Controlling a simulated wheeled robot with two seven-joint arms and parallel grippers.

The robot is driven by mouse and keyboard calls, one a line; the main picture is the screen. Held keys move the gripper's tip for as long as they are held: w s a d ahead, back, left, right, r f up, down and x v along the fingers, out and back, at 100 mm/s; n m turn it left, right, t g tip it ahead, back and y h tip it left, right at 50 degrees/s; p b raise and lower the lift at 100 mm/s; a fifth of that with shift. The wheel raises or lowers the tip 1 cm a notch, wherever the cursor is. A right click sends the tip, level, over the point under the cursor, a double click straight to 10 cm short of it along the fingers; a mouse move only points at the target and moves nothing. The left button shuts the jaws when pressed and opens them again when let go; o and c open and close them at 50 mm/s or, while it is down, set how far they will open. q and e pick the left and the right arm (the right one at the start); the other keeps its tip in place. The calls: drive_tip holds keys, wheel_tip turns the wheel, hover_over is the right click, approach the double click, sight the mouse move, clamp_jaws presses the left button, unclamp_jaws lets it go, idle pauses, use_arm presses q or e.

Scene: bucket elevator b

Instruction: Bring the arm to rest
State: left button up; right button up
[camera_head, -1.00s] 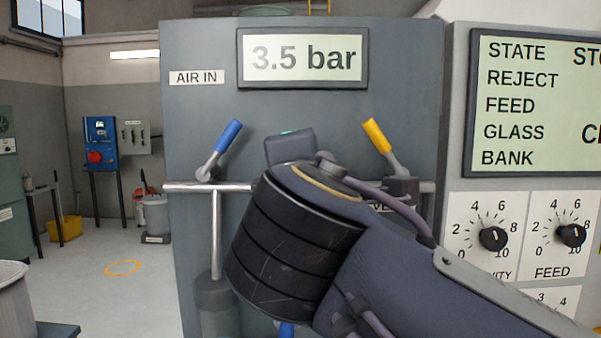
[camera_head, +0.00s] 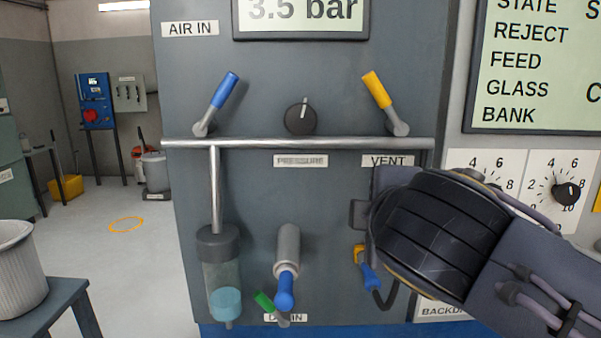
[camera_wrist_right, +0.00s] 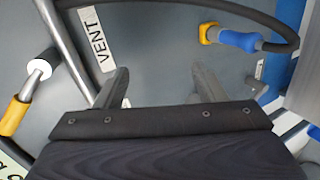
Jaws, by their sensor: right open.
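My right arm comes in from the right in the head view. Its gripper (camera_head: 360,214) is in front of the lower right of the grey panel (camera_head: 345,265), below the VENT label (camera_head: 387,161). The right wrist view shows the two fingers (camera_wrist_right: 163,88) spread apart with nothing between them. The VENT label (camera_wrist_right: 97,38) and a blue-and-yellow hose fitting (camera_wrist_right: 235,38) lie beyond the fingers. The blue fitting (camera_head: 370,277) also shows just below the gripper in the head view. My left gripper is in neither view.
A steel pipe (camera_head: 285,143) crosses the panel, with a blue lever (camera_head: 223,92), a black knob (camera_head: 300,117) and a yellow lever (camera_head: 376,90). A ribbed bin (camera_head: 18,270) stands left. The floor between is open.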

drive_tip(key=s+d+f+m+g+p, duration=0.1)
drive_tip(key=s+d+f+m+g, duration=0.25)
drive_tip(key=d+f, duration=0.6)
drive_tip(key=s+f+m+g+y+p, duration=0.3)
drive_tip(key=s+f+m+g+y, duration=0.1)
drive_tip(key=s+f+m, duration=1.1)
wheel_tip(320, 180, down, 2)
drive_tip(key=shift+s+d+y+p, duration=0.2)
drive_tip(key=shift+d+y+p, duration=0.1)
drive_tip(key=shift+d, duration=0.1)
drive_tip(key=shift+g, duration=0.25)
idle(4.1)
